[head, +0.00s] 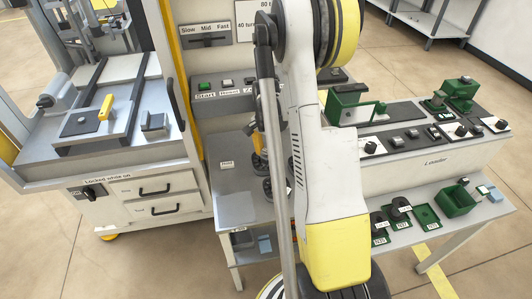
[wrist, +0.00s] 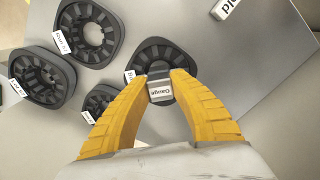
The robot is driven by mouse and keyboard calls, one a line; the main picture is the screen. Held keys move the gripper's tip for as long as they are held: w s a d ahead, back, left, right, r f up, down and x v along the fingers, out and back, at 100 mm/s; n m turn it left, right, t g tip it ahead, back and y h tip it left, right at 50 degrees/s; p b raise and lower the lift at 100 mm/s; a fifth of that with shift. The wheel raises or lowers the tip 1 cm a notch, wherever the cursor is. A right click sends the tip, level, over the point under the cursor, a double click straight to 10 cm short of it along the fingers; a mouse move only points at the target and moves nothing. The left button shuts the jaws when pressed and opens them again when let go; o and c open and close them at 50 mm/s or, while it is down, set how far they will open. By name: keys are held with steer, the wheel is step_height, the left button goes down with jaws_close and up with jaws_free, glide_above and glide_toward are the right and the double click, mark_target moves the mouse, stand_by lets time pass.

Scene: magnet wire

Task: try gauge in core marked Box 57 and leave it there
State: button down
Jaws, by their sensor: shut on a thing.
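My gripper (wrist: 160,82) has its two yellow fingers closed on the gauge (wrist: 160,91), a small grey block with a white "Gauge" label. The gauge is over or at the near part of a dark slotted ring core (wrist: 164,43); I cannot tell whether it is inside the opening. That core's label is mostly hidden behind a finger. Other dark cores lie to the left: one upper (wrist: 88,10), one far left (wrist: 35,62), and a smaller one (wrist: 100,96). Their labels are too small to read surely. In the head view my gripper (head: 257,143) is partly hidden by my arm, above the cores (head: 268,186).
The cores stand on a grey bench (head: 235,185). A control panel (head: 222,88) rises behind the bench. A table with green fixtures (head: 458,198) is to the right.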

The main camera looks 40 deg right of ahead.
steer(key=shift+f+b, duration=0.7)
steer(key=shift+f, duration=0.15)
stand_by(0.7)
steer(key=c, duration=1.2)
jaws_free()
steer(key=shift+r+p, duration=1.65)
steer(key=shift+r, duration=0.9)
